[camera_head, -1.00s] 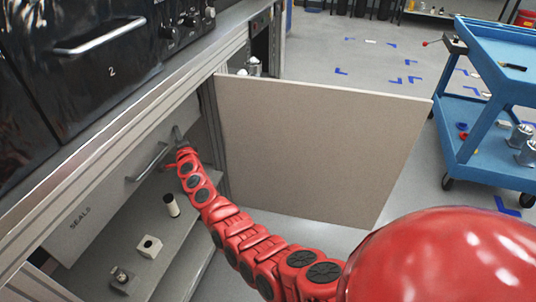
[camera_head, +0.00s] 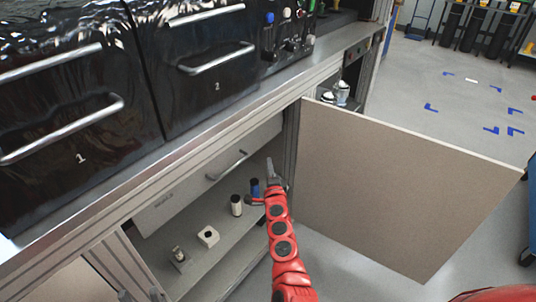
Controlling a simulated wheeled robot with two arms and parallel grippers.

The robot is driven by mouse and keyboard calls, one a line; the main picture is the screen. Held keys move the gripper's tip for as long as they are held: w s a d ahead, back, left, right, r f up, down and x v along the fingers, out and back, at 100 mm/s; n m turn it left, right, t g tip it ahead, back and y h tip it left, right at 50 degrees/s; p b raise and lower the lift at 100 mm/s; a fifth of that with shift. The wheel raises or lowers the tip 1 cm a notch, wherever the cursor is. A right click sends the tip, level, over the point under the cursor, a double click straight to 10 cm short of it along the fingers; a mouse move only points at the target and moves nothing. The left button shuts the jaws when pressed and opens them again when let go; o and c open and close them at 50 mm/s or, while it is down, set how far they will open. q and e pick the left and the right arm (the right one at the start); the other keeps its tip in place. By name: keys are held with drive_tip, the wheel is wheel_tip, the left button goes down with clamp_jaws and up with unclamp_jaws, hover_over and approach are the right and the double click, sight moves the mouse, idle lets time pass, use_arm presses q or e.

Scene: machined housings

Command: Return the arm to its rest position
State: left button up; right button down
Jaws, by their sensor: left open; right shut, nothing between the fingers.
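My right arm (camera_head: 281,235) is red and rises from the bottom middle. Its gripper (camera_head: 270,170) is shut and empty, pointing up in front of the open cabinet, right of the drawer handle (camera_head: 227,166) and apart from it. The fingertips of my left gripper (camera_head: 140,296) show at the bottom left edge, spread apart with nothing between them. The rest of that arm is out of view.
The cabinet door (camera_head: 395,190) stands open on the right, close to my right arm. On the shelf are a black-and-white cylinder (camera_head: 236,206), a blue item (camera_head: 254,186), a white block (camera_head: 208,237) and a metal part (camera_head: 180,258). Open floor (camera_head: 440,85) lies beyond.

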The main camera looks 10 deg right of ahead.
drive_tip(key=shift+s+f, duration=0.1)
drive_tip(key=shift+s, duration=0.6)
